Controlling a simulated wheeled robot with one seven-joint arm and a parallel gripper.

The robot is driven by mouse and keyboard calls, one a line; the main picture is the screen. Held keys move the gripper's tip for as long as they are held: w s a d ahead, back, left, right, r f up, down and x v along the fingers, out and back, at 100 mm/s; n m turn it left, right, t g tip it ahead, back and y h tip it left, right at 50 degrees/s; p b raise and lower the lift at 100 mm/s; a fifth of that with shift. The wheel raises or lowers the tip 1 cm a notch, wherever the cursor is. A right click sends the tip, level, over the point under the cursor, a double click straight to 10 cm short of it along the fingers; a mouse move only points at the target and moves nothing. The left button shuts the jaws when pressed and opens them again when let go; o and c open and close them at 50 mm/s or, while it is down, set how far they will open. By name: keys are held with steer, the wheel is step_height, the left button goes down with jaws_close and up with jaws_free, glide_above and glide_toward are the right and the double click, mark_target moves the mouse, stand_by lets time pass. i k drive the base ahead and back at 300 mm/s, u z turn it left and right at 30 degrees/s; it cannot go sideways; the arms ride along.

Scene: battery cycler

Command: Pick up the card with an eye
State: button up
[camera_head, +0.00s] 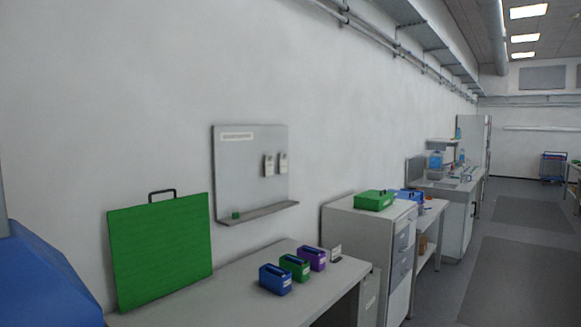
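All are too small for me to tell whether any bears an eye. My gripper is not in view.
The grey table (215,295) carries a blue box (275,281), a green box (294,268) and a purple box (314,259). A large green panel with a handle (160,250) leans on the wall. A cabinet (365,222) stands beyond the table. Open floor (450,295) lies on the right.

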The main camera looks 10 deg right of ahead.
mark_target(269, 165)
steer(key=z, duration=1.3)
steer(key=i, duration=4.6)
steer(key=u, duration=4.35)
